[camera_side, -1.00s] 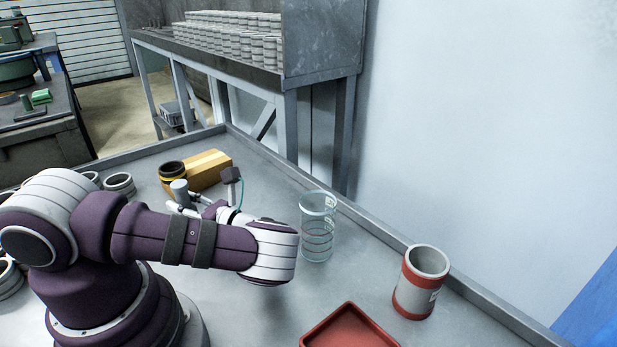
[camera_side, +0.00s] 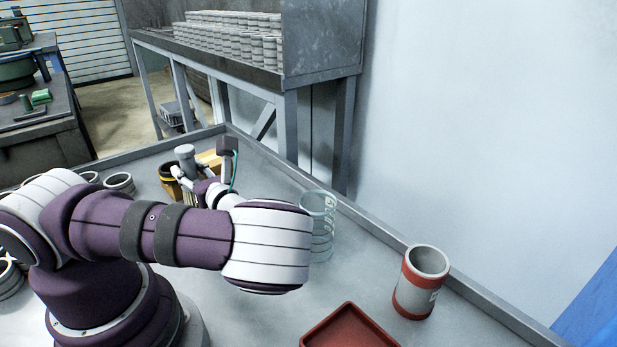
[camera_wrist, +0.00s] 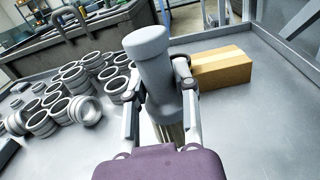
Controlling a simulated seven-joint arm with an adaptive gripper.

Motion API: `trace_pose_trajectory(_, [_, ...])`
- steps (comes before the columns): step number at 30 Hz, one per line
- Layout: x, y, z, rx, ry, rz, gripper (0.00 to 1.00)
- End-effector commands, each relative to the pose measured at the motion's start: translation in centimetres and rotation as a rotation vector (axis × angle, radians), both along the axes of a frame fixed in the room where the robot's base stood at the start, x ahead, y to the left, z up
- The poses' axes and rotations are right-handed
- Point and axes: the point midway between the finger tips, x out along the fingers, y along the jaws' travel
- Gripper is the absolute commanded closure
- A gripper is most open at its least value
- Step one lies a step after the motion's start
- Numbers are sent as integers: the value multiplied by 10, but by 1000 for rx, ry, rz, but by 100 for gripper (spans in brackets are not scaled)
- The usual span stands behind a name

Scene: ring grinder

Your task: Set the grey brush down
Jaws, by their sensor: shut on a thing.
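The grey brush (camera_wrist: 152,62) stands close to upright in the wrist view, its thick grey handle toward the camera. Its pale bristles (camera_wrist: 170,132) point down, and their tips are hidden behind my wrist. My gripper (camera_wrist: 160,92) is shut on the brush, with one finger on each side of the handle. In the side view, the brush (camera_side: 185,155) shows between the fingers of my gripper (camera_side: 190,178), in front of the cardboard box. I cannot tell how far the bristles are above the table.
The cardboard box (camera_wrist: 222,68) lies right of the brush. Many grey rings (camera_wrist: 75,95) crowd the left. A glass (camera_side: 320,240), red-and-grey can (camera_side: 421,285) and red tray (camera_side: 350,322) stand on the right.

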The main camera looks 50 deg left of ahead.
Motion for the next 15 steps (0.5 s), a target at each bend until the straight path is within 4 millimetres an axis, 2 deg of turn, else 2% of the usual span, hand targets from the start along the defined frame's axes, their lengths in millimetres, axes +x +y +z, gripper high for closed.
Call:
trace_pose_trajectory(3, [17, -32, -11, -3, 9, -292, 100])
trace_pose_trajectory(6, [29, -57, -18, -1, 7, -492, 100])
trace_pose_trajectory(9, [37, -74, -24, -1, 1, -617, 100])
trace_pose_trajectory(12, [49, -75, -27, -1, -7, -659, 100])
trace_pose_trajectory(15, [76, -62, -30, -1, -13, -657, 100])
